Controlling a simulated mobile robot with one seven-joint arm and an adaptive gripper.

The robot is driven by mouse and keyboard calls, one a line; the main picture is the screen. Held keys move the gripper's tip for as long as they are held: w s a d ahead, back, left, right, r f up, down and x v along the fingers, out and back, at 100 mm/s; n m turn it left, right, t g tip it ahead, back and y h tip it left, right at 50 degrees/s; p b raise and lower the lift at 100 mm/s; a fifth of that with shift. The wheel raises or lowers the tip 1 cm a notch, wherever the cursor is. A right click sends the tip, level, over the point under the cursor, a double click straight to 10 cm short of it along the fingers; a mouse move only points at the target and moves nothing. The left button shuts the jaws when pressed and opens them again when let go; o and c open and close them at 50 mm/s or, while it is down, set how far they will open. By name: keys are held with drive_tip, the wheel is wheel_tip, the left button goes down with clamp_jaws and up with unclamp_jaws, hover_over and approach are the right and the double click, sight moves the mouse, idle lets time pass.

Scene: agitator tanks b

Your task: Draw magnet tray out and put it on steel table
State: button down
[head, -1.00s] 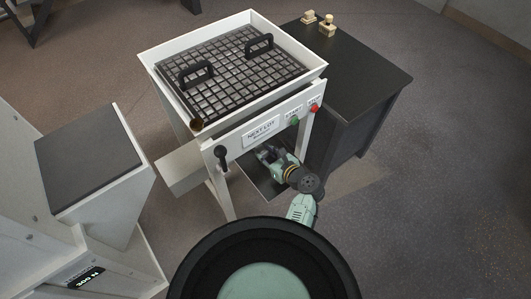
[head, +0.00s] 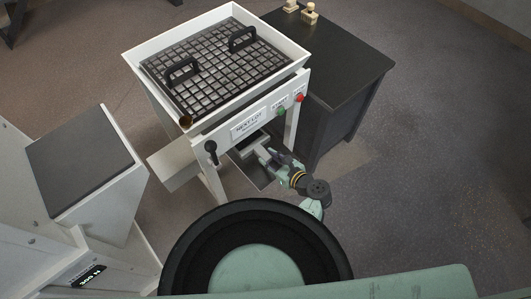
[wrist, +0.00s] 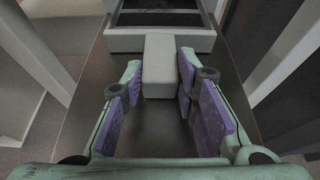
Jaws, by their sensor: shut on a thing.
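The magnet tray (wrist: 120,41) shows in the wrist view as a pale grey frame with a dark inside and a blocky grey handle (wrist: 158,68) towards me. My gripper (wrist: 159,82), with purple finger pads, is shut on this handle. In the head view my gripper (head: 270,156) is low at the front of the white machine, below its control panel, at the pale tray front (head: 252,142). The tray's rear is hidden under the machine. A dark table (head: 340,60), likely the steel table, stands right of the machine.
The white machine (head: 262,103) has a top grid (head: 214,70) with two black handles, a dark lever and green and red buttons. Its legs flank my gripper. Small pale objects (head: 309,13) stand at the dark table's far end. Open floor (head: 430,160) lies to the right.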

drive_tip(key=s+d+p, duration=0.2)
drive_tip(key=s+d, duration=0.3)
drive_tip(key=s, duration=0.1)
drive_tip(key=shift+s, duration=0.4)
idle(0.7)
